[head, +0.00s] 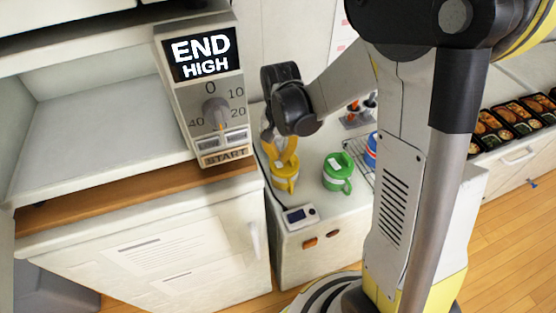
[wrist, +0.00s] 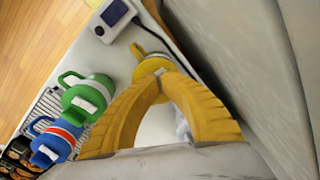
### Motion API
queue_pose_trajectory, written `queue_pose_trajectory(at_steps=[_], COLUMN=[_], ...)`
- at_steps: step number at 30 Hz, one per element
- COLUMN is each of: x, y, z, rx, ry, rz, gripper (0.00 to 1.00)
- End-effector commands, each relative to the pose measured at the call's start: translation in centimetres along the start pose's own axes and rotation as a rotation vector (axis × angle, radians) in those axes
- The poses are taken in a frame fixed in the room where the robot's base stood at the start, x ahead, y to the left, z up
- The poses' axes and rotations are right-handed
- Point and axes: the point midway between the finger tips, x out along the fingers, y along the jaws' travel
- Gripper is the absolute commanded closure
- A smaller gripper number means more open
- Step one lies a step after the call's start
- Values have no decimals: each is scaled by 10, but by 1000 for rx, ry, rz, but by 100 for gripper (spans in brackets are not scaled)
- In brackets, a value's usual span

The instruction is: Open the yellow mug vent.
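My gripper (head: 285,158) points down over the mug, at or very near the lid. Its yellow fingers (wrist: 166,82) arch together and their tips meet. I see nothing clearly held between them, and cannot tell whether they touch the lid.
A green mug (head: 337,172) stands right of the yellow one, with a blue mug (head: 371,150) beyond it near a wire rack (head: 358,174). A small display device (head: 300,216) lies at the counter's front. The timer panel (head: 208,90) and cabinet are close on the left.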

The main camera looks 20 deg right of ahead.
Motion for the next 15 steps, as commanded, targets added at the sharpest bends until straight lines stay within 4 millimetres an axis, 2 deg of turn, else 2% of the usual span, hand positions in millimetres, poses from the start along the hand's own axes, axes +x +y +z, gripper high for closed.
queue_pose_trajectory(at_steps=[15], x=[5], y=[0], z=[0], rx=[0], ry=[0], rz=[0], gripper=[100])
